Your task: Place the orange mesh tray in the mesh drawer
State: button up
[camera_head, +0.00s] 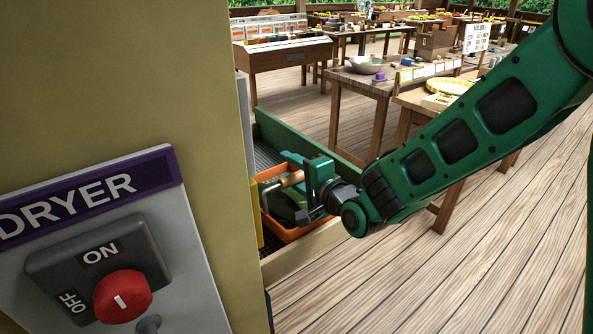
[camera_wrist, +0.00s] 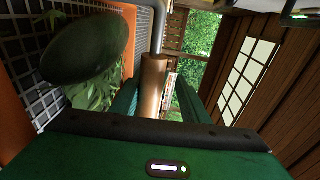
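The orange mesh tray (camera_head: 287,232) sits inside the open mesh drawer (camera_head: 327,238), low behind the dryer panel, with green leaves in it. In the wrist view its orange rim (camera_wrist: 129,40) and mesh (camera_wrist: 62,12) show at the left, beside leaves (camera_wrist: 98,92). A brown wooden handle (camera_head: 292,179) on a grey rod rises at the tray; it also shows in the wrist view (camera_wrist: 152,85). My gripper (camera_head: 308,190) is at the handle, its fingers on either side. A gap shows beside the right finger, so it looks open. The tray's near side is partly hidden by the dryer.
The yellow dryer body (camera_head: 120,60) with its ON/OFF knob (camera_head: 122,296) fills the left, close to the drawer. A wooden table (camera_head: 385,92) with a metal bowl stands behind. The plank floor (camera_head: 440,275) at right is clear.

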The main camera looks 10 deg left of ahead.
jog(key=r+v, duration=0.1)
jog(key=v, duration=0.6)
jog(key=shift+s+d+r, duration=0.15)
jog(key=shift+r, duration=0.1)
jog(key=shift+d, duration=0.1)
